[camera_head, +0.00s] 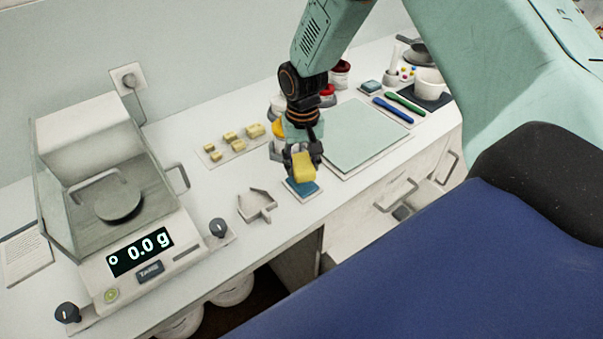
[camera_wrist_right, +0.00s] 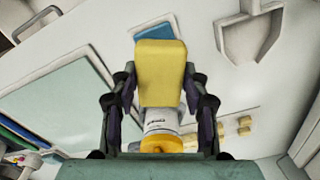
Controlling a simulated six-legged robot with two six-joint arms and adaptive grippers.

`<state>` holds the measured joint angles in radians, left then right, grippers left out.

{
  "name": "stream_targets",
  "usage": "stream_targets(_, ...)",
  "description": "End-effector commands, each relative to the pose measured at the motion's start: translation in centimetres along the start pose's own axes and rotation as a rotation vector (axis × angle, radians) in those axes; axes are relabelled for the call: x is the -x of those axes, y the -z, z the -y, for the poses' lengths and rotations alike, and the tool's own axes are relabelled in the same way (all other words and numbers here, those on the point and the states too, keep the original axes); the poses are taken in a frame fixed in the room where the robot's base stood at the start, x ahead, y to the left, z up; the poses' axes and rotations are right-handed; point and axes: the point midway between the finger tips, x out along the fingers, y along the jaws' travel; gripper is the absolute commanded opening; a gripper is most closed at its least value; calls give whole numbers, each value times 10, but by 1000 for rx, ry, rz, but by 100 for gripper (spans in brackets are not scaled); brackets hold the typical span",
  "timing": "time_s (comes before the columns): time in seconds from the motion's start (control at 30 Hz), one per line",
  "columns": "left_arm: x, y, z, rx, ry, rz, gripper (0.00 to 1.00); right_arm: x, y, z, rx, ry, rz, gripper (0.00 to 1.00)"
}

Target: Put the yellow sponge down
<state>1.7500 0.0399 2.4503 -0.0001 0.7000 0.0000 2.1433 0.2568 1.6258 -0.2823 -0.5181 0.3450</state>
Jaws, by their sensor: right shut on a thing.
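The yellow sponge (camera_head: 303,168) is held in my right gripper (camera_head: 301,155), above or close over a small blue pad (camera_head: 304,189) on the white counter. In the right wrist view the sponge (camera_wrist_right: 161,72) sits between the two fingers of the right gripper (camera_wrist_right: 161,90), which are shut on its sides. Part of the blue pad (camera_wrist_right: 153,33) shows behind the sponge there. I cannot tell the exact gap between sponge and pad. My left gripper is in neither view.
A pale green mat (camera_head: 362,138) lies right of the sponge. A grey angular holder (camera_head: 257,206) lies to the left. Yellow blocks on a card (camera_head: 230,141), a yellow-capped bottle (camera_wrist_right: 163,135) and a scale (camera_head: 140,252) reading 0.0 g are nearby. The counter's front edge is close.

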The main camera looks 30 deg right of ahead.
Motion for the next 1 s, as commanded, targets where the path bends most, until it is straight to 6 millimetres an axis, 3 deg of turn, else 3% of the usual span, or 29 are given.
stream_targets(0.23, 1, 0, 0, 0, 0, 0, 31, -33, -2, 1, 1, -2, 3, 11)
stream_targets(0.7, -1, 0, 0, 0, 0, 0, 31, -40, -3, 3, 1, -1, 1, 11)
stream_targets(0.73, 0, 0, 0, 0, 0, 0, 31, -40, -3, 3, 1, 0, 1, 48)
stream_targets(1.0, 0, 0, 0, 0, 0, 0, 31, -39, -3, 3, 1, 0, 1, 68)
